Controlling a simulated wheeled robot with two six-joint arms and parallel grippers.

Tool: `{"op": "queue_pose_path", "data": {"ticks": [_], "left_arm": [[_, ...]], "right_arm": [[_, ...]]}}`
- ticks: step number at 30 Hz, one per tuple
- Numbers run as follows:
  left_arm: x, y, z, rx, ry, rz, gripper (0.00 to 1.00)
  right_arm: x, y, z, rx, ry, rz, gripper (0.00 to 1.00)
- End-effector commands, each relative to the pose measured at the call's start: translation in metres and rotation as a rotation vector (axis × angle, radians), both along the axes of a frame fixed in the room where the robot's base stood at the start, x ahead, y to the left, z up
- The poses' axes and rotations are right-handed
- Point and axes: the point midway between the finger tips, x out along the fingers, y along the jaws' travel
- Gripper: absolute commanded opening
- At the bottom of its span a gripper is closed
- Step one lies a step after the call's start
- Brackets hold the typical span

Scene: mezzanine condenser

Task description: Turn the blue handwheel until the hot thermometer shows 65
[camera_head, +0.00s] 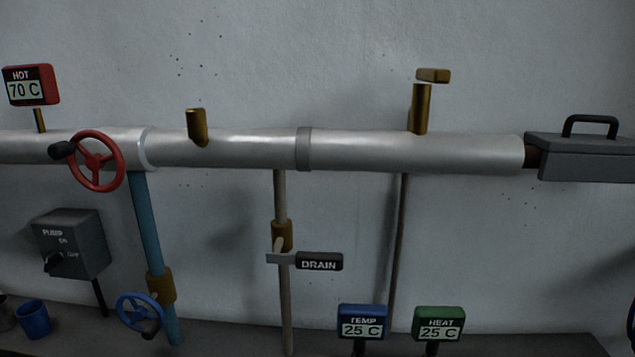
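The blue handwheel (141,312) is at the lower left, on a blue vertical pipe (147,225) beside a brass fitting (160,286). A dark knob sits at its lower right rim. The hot thermometer (31,86) is a red box at the upper left, on a brass stem above the grey pipe. Its display reads 70 C. Neither of my grippers shows in the head view.
A red handwheel (97,161) is on the large grey pipe (230,148). A pump switch box (72,243), a drain lever (319,261), and blue TEMP (362,322) and green HEAT (439,324) displays, both reading 25 C, stand nearby. A blue cup (34,319) is at the lower left.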

Motion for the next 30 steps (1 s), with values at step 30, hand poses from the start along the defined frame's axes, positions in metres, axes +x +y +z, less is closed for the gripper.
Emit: {"op": "queue_pose_path", "data": {"ticks": [30], "left_arm": [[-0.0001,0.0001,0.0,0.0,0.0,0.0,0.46]], "right_arm": [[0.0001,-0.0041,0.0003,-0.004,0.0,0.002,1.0]]}}
